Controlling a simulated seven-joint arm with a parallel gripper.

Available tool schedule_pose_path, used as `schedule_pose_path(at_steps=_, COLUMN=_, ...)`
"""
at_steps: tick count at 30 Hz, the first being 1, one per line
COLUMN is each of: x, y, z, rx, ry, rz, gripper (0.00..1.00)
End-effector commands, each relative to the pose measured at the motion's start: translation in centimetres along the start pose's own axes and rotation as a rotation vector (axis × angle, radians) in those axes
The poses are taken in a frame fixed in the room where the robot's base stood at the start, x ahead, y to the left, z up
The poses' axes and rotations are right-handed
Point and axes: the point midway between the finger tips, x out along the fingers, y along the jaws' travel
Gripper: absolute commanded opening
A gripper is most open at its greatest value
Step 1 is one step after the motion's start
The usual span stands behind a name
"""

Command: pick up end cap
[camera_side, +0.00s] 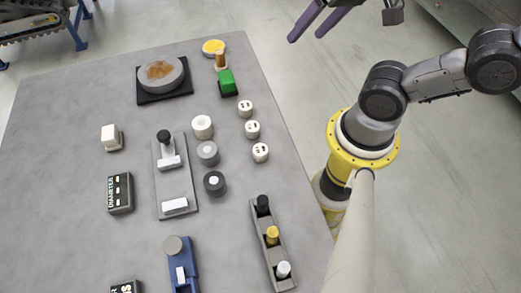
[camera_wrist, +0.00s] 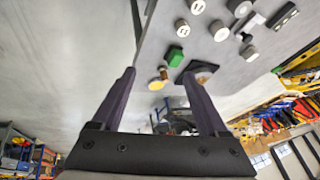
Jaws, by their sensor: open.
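No part is plainly marked as the end cap. Three small white round caps with dark holes stand in a column on the table's right side: a far one (camera_side: 246,108), a middle one (camera_side: 252,129) and a near one (camera_side: 260,152). Left of them stand a white cylinder (camera_side: 202,127), a grey cylinder (camera_side: 207,153) and a dark cylinder (camera_side: 214,183). White caps also show at the top of the wrist view (camera_wrist: 182,27). My gripper (camera_side: 306,38) is open and empty, with purple fingers, high beyond the table's right edge. Both fingers show in the wrist view (camera_wrist: 158,73).
The grey table (camera_side: 60,200) also holds a green block (camera_side: 227,81), a yellow dish (camera_side: 213,47), a disc on a dark pad (camera_side: 147,98), a grey fixture (camera_side: 176,190), a peg rack (camera_side: 279,260) and a blue fixture (camera_side: 184,280). The left side is mostly clear.

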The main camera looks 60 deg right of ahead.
Motion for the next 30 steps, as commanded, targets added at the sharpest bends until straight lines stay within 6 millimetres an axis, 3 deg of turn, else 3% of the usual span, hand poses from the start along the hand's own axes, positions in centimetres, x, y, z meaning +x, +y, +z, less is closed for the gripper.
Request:
schedule_pose_path(at_steps=3, x=0.1, y=-0.9, z=-0.5, rx=0.255, ry=-0.036, rz=0.010, gripper=0.77)
schedule_pose_path(at_steps=11, x=1.3, y=-4.5, z=-0.5, rx=0.734, ry=-0.151, rz=0.088, gripper=0.77)
schedule_pose_path(at_steps=17, x=3.3, y=-8.9, z=1.3, rx=0.996, ry=-0.228, rz=0.228, gripper=0.77)
schedule_pose_path(at_steps=20, x=4.5, y=-11.4, z=3.3, rx=1.033, ry=-0.251, rz=0.315, gripper=0.77)
schedule_pose_path(at_steps=24, x=5.7, y=-13.6, z=6.0, rx=0.934, ry=-0.275, rz=0.376, gripper=0.77)
schedule_pose_path(at_steps=30, x=6.3, y=-14.2, z=8.3, rx=0.844, ry=-0.289, rz=0.407, gripper=0.77)
